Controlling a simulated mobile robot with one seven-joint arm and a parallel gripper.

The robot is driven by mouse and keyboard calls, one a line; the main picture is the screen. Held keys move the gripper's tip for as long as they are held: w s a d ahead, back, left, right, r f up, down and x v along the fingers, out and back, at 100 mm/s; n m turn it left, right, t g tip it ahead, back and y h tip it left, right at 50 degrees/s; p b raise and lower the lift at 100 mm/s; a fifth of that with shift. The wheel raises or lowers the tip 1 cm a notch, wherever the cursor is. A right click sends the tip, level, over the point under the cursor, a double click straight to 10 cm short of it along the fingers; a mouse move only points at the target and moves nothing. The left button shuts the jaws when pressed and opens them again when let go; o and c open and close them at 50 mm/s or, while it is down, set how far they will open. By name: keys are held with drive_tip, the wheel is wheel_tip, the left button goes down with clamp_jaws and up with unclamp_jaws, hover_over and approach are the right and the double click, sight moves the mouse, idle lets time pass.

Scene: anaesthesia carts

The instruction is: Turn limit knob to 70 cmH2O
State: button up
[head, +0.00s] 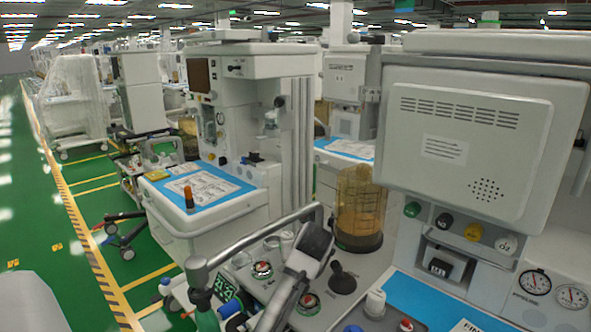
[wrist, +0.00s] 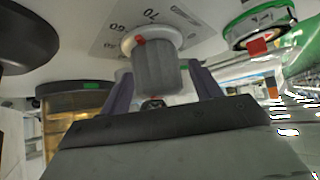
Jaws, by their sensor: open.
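The limit knob (wrist: 157,65) is a grey ribbed cylinder on a white collar with a red mark, in the upper middle of the wrist view. Printed numbers that look like 70 and 60 show on the pale plate (wrist: 108,40) beside it. The red mark faces the numbers; its exact reading is unclear. My gripper (wrist: 160,78) is open, its dark fingers on either side of the knob. A gap shows on the right; contact on the left is unclear.
A green-rimmed dome (wrist: 260,25) is close to the knob. The amber canister (head: 360,208) stands behind the work area. Green-and-red domes (head: 262,270), a dark knob (head: 342,278) and a curved rail (head: 255,238) crowd the surface. A monitor housing (head: 460,150) rises at right.

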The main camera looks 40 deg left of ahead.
drive_tip(key=shift+s+a+r+n+g+y, duration=0.15)
drive_tip(key=shift+n+g+y, duration=0.4)
drive_tip(key=shift+n, duration=0.45)
